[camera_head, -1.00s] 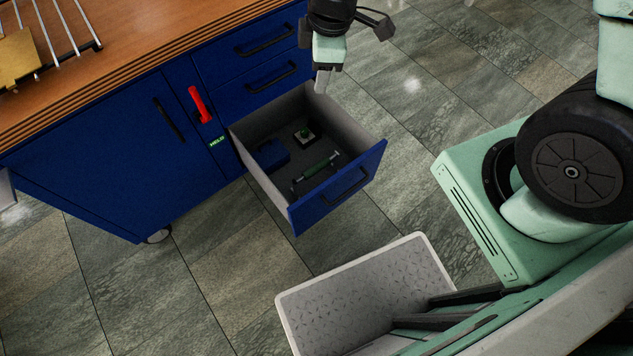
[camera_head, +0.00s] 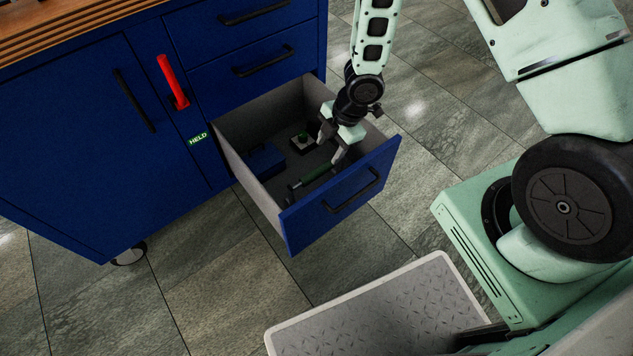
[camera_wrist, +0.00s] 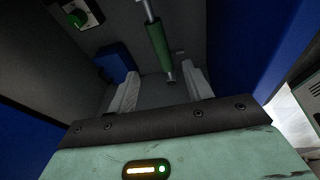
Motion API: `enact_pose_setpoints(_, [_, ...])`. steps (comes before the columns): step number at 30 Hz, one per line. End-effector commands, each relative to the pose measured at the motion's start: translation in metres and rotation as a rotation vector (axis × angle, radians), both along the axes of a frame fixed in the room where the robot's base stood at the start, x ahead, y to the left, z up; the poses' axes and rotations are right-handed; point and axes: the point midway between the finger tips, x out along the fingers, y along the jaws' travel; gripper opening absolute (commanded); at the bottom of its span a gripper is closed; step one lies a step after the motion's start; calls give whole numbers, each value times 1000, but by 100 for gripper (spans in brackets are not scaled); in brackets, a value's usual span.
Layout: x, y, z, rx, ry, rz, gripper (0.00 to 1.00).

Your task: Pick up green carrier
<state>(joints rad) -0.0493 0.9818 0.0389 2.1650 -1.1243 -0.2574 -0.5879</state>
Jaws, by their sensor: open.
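The green carrier (camera_head: 316,174) is a green bar with grey ends, lying on the floor of the open drawer near its front panel. It also shows in the wrist view (camera_wrist: 158,45), its near end between and beyond the fingers. My gripper (camera_head: 334,145) is inside the drawer, over the right part of the carrier, and hides its right end in the head view. In the wrist view my gripper (camera_wrist: 160,90) has its two fingers wide apart with nothing held between them.
The blue drawer (camera_head: 340,200) is pulled out of a blue cabinet (camera_head: 80,150). Inside it are a blue block (camera_head: 263,160) and a small box with a green knob (camera_head: 302,142). A red lever (camera_head: 172,82) stands on the cabinet, with a lit "HELD" label (camera_head: 198,139).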

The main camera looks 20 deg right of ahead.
Motion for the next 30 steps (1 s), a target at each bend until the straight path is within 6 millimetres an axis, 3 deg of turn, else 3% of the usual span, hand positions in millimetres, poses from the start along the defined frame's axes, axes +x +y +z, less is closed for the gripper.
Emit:
enact_pose_setpoints(1, [0,3,-17,-1,2,1,51])
enact_pose_setpoints(7, [4,14,-52,-1,0,1,51])
enact_pose_setpoints(17, [6,20,-72,-1,0,0,51])
enact_pose_setpoints(25, [7,31,-109,-1,1,-1,51])
enact_pose_setpoints(30, [8,35,-116,-1,0,-1,51])
